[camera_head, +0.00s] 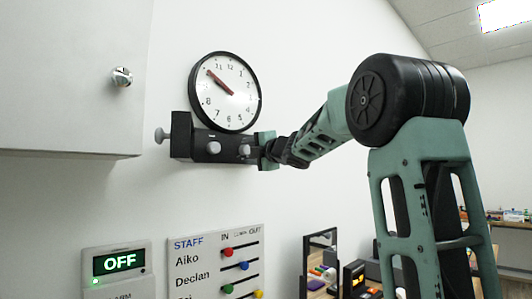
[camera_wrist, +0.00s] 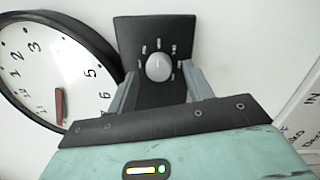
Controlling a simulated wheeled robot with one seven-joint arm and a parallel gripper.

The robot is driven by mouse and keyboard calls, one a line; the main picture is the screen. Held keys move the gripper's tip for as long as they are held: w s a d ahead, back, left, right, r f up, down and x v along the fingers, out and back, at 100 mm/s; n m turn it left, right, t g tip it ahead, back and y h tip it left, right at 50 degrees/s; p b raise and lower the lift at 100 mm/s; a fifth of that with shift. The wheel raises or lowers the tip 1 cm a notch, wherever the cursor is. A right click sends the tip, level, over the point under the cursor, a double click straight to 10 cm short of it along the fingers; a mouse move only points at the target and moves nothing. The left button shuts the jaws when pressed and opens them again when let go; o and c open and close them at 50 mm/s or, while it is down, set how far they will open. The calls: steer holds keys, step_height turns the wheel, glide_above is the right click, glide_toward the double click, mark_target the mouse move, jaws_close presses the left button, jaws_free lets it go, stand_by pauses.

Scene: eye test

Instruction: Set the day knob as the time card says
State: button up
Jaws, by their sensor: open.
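A dark control box (camera_head: 181,140) is on the wall under the clock. A grey knob (camera_head: 213,147) and another grey knob (camera_head: 244,150) are on its front, and a third sticks out at its left end. My gripper (camera_head: 258,149) is at the box's right end. In the wrist view my gripper (camera_wrist: 160,76) is open, with one finger on each side of a round grey knob (camera_wrist: 158,66). Small white marks surround that knob on the dark panel (camera_wrist: 155,27). I cannot read them, nor tell whether the fingers touch it. I cannot pick out a time card.
A round clock (camera_head: 225,91) hangs directly above the box. A white cabinet (camera_head: 65,75) is at the left. Below are a panel reading OFF (camera_head: 119,262) and a STAFF board (camera_head: 190,270). Bare wall lies between the box and these.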

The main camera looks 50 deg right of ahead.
steer(key=s+a+f+b, duration=0.1)
steer(key=s+a+b, duration=0.1)
steer(key=s, duration=1.4)
steer(key=shift+s+b, duration=0.3)
steer(key=shift+b, duration=0.2)
steer(key=shift+w, duration=0.1)
